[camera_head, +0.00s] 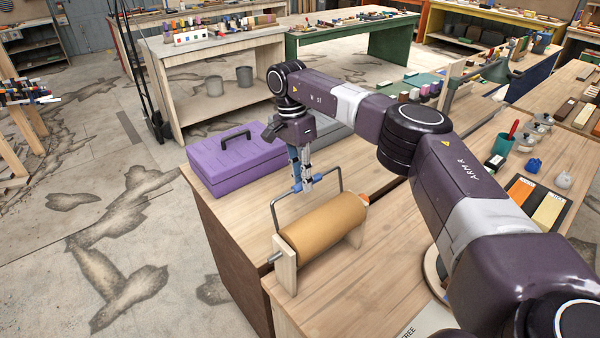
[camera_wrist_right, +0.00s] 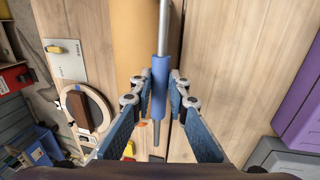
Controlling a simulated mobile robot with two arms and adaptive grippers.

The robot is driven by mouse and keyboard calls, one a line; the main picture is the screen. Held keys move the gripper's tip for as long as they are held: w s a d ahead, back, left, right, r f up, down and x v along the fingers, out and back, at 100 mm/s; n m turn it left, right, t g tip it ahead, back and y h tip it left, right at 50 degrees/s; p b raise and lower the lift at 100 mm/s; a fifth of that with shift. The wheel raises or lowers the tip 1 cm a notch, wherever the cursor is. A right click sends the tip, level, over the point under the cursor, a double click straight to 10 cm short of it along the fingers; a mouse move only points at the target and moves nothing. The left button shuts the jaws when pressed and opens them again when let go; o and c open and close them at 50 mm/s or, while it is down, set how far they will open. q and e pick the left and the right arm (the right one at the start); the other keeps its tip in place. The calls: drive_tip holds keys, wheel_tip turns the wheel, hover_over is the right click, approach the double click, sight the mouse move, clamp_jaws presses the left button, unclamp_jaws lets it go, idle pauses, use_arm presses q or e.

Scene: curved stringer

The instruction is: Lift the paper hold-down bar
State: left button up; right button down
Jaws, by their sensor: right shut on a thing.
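The paper hold-down bar (camera_head: 275,208) is a thin grey metal hoop at the brown paper roll (camera_head: 325,226). Its top stretch stands above the roll, on the roll's far side in the head view. My right gripper (camera_head: 303,184) comes down from above and is shut on the bar's blue sleeve. In the right wrist view the blue sleeve (camera_wrist_right: 160,88) lies between the two fingers of my right gripper (camera_wrist_right: 158,98), with the roll (camera_wrist_right: 135,40) beside it. The roll rests in a wooden stand (camera_head: 287,270) on the bench. My left gripper is not in view.
A purple toolbox (camera_head: 235,157) stands on the bench behind the roll. A green cup (camera_head: 500,150) and a dark tray with sample strips (camera_head: 535,200) lie to the right, beyond my right arm. Bare bench top (camera_head: 350,290) lies in front of the roll.

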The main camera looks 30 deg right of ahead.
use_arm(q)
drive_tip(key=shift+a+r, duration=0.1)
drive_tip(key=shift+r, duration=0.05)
use_arm(e)
drive_tip(key=shift+w+a, duration=0.1)
drive_tip(key=shift+w, duration=0.2)
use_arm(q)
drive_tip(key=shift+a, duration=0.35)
use_arm(e)
drive_tip(key=shift+r, duration=0.1)
drive_tip(key=c, duration=2.1)
unclamp_jaws()
drive_tip(key=shift+w, duration=0.15)
drive_tip(key=shift+o, duration=1.3)
drive_tip(key=shift+w+a, duration=0.1)
drive_tip(key=shift+w, duration=0.1)
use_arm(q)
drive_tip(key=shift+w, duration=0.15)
use_arm(e)
drive_tip(key=shift+f, duration=0.25)
drive_tip(key=shift+s, duration=0.1)
